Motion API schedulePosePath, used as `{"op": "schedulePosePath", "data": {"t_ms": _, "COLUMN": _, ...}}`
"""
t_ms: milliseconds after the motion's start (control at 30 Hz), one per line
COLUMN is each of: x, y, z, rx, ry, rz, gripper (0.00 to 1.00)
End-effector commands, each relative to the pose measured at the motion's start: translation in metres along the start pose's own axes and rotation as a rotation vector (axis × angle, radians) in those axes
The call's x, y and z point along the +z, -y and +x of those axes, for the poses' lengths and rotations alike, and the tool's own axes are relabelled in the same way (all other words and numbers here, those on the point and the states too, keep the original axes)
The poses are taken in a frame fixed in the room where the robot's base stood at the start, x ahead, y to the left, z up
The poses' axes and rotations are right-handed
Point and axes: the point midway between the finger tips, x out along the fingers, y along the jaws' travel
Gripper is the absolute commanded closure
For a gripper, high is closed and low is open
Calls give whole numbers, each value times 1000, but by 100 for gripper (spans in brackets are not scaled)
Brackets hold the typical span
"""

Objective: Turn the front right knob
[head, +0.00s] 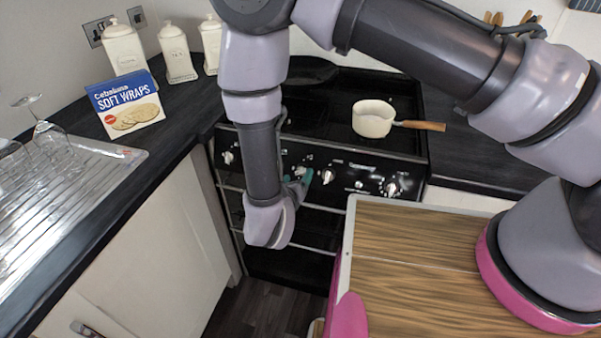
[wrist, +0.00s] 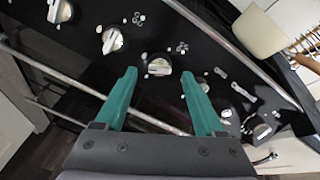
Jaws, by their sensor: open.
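The cooker's black control panel (head: 345,171) carries a row of silver-white knobs. In the wrist view one knob (wrist: 158,66) lies between and slightly beyond the two teal fingertips of my gripper (wrist: 160,77), which is open and empty. I cannot tell whether the fingers touch it. Two more knobs (wrist: 112,40) (wrist: 60,10) lie to its left, and another (wrist: 262,132) lies farther right past small buttons. In the head view my gripper (head: 303,180) is at the panel, partly hidden by my arm. No readable label shows which knob is the front right one.
A cream saucepan (head: 373,119) with a wooden handle stands on the hob. A metal rail (head: 318,249) crosses the oven front below the knobs. A wraps box (head: 125,104), canisters (head: 176,53) and glasses (head: 50,135) stand on the left counter.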

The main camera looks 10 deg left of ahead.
Motion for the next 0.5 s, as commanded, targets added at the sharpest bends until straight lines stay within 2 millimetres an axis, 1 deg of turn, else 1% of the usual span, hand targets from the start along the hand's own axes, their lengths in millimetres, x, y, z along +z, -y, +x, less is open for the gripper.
{"op": "schedulePosePath", "data": {"t_ms": 33, "x": 0, "y": 1, "z": 10, "rx": -3, "ry": -1, "rz": 1, "gripper": 29}}
{"op": "schedulePosePath", "data": {"t_ms": 200, "x": 0, "y": 0, "z": 29, "rx": -2, "ry": -1, "rz": 2, "gripper": 29}}
{"op": "schedulePosePath", "data": {"t_ms": 333, "x": 0, "y": 0, "z": 35, "rx": -1, "ry": 0, "rz": 2, "gripper": 29}}
{"op": "schedulePosePath", "data": {"t_ms": 500, "x": 0, "y": 0, "z": 36, "rx": 0, "ry": 0, "rz": 2, "gripper": 29}}
